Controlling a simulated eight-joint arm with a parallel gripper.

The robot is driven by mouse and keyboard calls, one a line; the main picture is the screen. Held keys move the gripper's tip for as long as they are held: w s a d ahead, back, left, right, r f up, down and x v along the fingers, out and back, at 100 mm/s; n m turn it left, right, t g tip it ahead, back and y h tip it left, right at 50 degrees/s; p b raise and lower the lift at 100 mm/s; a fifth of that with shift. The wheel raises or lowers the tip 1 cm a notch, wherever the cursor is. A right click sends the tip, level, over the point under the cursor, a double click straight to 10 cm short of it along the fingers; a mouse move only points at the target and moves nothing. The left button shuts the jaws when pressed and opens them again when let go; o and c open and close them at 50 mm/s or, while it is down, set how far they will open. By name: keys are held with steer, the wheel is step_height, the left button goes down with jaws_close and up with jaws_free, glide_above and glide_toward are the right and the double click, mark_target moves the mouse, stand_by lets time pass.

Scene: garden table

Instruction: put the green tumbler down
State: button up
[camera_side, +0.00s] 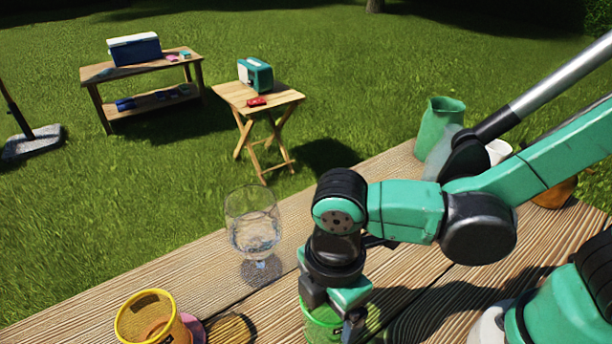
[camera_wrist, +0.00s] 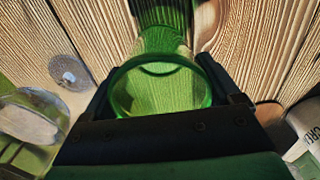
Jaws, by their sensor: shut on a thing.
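The green tumbler (camera_side: 320,325) is see-through and sits between the fingers of my gripper (camera_side: 338,308) at the bottom of the side view. In the wrist view I look down into its round rim (camera_wrist: 160,66), and my gripper (camera_wrist: 160,95) has a dark finger on each side of it. My gripper is shut on the tumbler, which looks upright. The tumbler's lower end is cut off in the side view, so I cannot tell whether it touches the wooden table (camera_side: 190,270).
A clear stemmed glass (camera_side: 252,230) stands left of my gripper. A yellow tumbler (camera_side: 150,318) is at the lower left. A green pitcher (camera_side: 438,125) and a white cup (camera_side: 497,151) stand at the back right. A can-like printed thing (camera_wrist: 308,128) shows at right in the wrist view.

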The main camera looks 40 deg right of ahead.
steer(key=shift+f, duration=0.6)
steer(key=shift+f, duration=0.1)
steer(key=o, duration=1)
steer(key=shift+o, duration=0.2)
step_height(320, 180, up, 12)
steer(key=w+d+f+m+t, duration=0.1)
steer(key=w+d+m+t, duration=0.2)
steer(key=d+m, duration=0.5)
steer(key=w+d+f+m+t, duration=0.1)
steer(key=w+d+m+t, duration=0.2)
steer(key=d+m, duration=0.6)
steer(key=shift+w+m+t, duration=0.35)
steer(key=shift+m+t, duration=0.15)
steer(key=shift+t, duration=0.1)
